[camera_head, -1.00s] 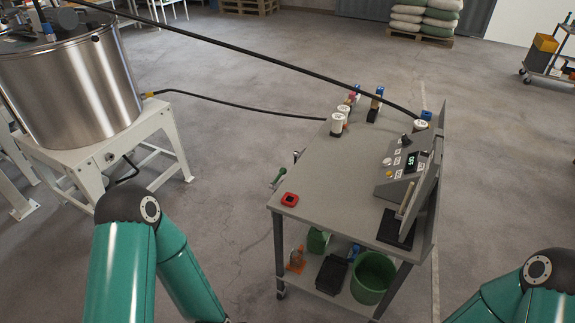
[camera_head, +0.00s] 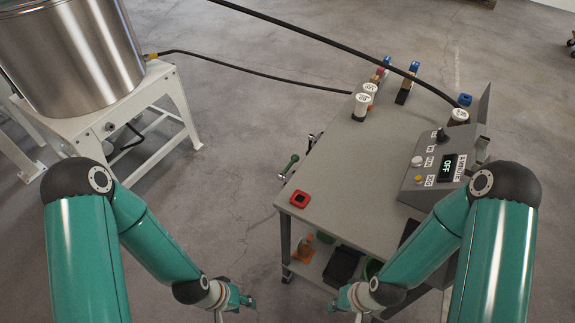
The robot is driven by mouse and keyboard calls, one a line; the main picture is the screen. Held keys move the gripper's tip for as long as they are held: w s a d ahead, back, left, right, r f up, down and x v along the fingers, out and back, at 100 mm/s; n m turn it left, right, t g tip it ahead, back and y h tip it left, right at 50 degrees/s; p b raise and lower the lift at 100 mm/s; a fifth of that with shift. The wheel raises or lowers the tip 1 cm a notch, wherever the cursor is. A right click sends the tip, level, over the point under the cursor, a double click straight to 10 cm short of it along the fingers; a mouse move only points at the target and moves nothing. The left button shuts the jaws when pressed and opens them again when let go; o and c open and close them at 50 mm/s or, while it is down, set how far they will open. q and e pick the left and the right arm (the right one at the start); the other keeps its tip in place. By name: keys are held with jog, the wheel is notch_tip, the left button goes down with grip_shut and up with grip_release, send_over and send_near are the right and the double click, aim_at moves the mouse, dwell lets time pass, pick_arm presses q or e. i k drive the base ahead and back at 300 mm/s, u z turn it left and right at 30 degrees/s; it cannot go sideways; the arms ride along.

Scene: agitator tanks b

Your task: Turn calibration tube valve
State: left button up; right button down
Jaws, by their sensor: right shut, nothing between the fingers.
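A green-handled lever (camera_head: 289,165) sticks out from the left edge of the grey cart (camera_head: 340,195); I cannot tell whether it belongs to the calibration tube valve. No calibration tube is clear in view; my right arm covers part of the cart's right side. My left gripper (camera_head: 246,302) hangs low, left of the cart and apart from it, small and seen from above; its jaw opening is unclear. My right gripper (camera_head: 334,303) is shut and empty, low in front of the cart's lower shelf. Both grippers are below the cart top.
Black hoses (camera_head: 255,80) cross above the floor. A steel tank (camera_head: 70,50) stands left; floor between is clear.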

aim_at(295, 158)
jog(key=z, duration=0.05)
jog(key=k, duration=0.5)
jog(key=u, duration=0.8)
jog(key=i, duration=1.1)
jog(key=z, duration=0.1)
